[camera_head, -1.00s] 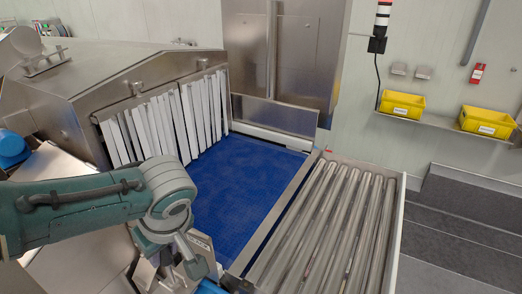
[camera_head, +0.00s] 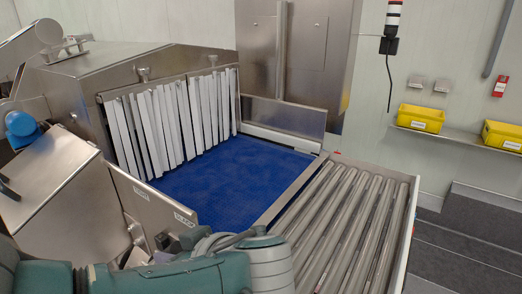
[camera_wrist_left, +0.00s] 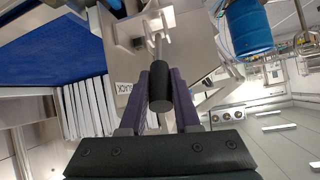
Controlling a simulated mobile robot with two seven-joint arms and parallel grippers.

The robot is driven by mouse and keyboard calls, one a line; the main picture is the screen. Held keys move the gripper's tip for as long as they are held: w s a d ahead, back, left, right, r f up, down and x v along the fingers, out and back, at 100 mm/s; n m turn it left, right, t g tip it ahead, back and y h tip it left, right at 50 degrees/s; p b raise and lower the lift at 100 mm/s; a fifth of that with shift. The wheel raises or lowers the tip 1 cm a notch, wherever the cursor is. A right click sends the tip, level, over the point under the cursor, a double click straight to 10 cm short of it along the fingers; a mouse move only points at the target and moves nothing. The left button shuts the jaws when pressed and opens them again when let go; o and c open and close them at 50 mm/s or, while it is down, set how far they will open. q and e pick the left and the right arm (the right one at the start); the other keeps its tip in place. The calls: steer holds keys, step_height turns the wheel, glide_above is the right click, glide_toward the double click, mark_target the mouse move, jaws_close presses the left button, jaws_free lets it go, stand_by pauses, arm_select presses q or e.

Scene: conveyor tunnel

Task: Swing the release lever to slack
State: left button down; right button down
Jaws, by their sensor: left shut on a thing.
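The release lever shows in the left wrist view as a thin metal rod with a black cylindrical grip (camera_wrist_left: 160,88). My left gripper (camera_wrist_left: 168,95) is shut on this grip, with a dark purple finger on each side. Behind it is the metal lever plate (camera_wrist_left: 130,55), which also stands at the lower left in the head view (camera_head: 150,208). A SLACK label (camera_head: 185,219) is on the plate's right end and another label (camera_head: 141,191) is further left. In the head view my left arm covers much of the lever area. My right gripper is not in view.
The blue belt (camera_head: 225,180) runs out under white strip curtains (camera_head: 180,115) beside the plate. A roller conveyor (camera_head: 345,220) lies to the right. A blue cylindrical part (camera_wrist_left: 249,27) hangs near the gripper in the wrist view. Yellow bins (camera_head: 420,118) sit on a wall shelf.

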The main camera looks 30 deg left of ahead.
arm_select(q)
steer(key=shift+f, duration=0.1)
stand_by(0.3)
steer(key=c, duration=0.6)
jaws_free()
steer(key=shift+b+v, duration=0.55)
steer(key=shift+v, duration=4.45)
